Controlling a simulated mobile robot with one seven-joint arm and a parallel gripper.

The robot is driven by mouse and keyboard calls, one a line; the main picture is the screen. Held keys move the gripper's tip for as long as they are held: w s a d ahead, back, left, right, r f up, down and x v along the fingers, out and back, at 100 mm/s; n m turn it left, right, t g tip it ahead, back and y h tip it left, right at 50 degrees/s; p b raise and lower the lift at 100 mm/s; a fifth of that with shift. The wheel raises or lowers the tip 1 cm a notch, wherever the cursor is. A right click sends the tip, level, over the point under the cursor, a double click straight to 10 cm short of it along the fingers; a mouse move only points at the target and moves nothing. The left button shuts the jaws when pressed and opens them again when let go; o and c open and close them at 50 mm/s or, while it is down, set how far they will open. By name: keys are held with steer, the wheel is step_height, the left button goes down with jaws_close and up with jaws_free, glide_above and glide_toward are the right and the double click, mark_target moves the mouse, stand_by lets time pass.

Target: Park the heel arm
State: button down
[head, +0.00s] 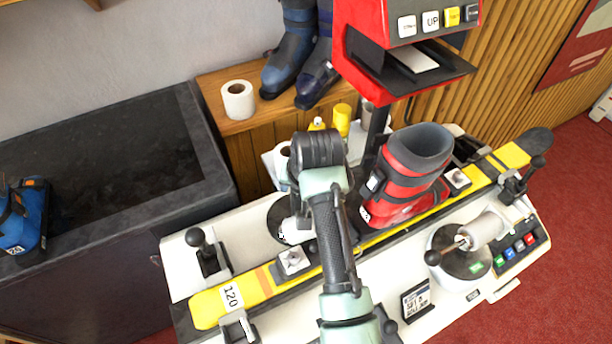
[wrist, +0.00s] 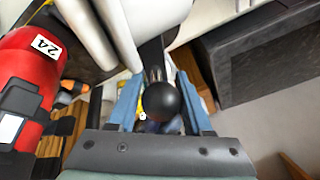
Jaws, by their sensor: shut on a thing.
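In the wrist view, a black ball knob (wrist: 160,101) on a dark lever, which I take to be the heel arm, sits between the blue fingers of my gripper (wrist: 158,88). The gripper is shut on the knob. In the head view my own arm hides the fingers and the knob. A red and grey ski boot (head: 400,185) stands upright on the yellow ski (head: 250,293), just right of my wrist. The boot also shows at the left of the wrist view (wrist: 28,85), with a label reading 24.
The ski lies across the white bench (head: 185,262), with black-knobbed clamps (head: 207,250) near its ends. A red machine (head: 362,30) overhangs behind the boot. A dark-topped counter (head: 90,140) is at left.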

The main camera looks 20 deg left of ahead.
steer(key=w+a+m+h+b, duration=0.1)
steer(key=a+m+h+b, duration=0.2)
steer(key=m, duration=1)
steer(key=shift+w+a+r+m+h, duration=0.3)
steer(key=shift+a+h, duration=0.9)
steer(key=shift+a, duration=1.7)
steer(key=shift+w, duration=0.15)
steer(key=c, duration=0.7)
jaws_free()
steer(key=o, duration=0.3)
steer(key=shift+f, duration=0.15)
steer(key=shift+d, duration=0.1)
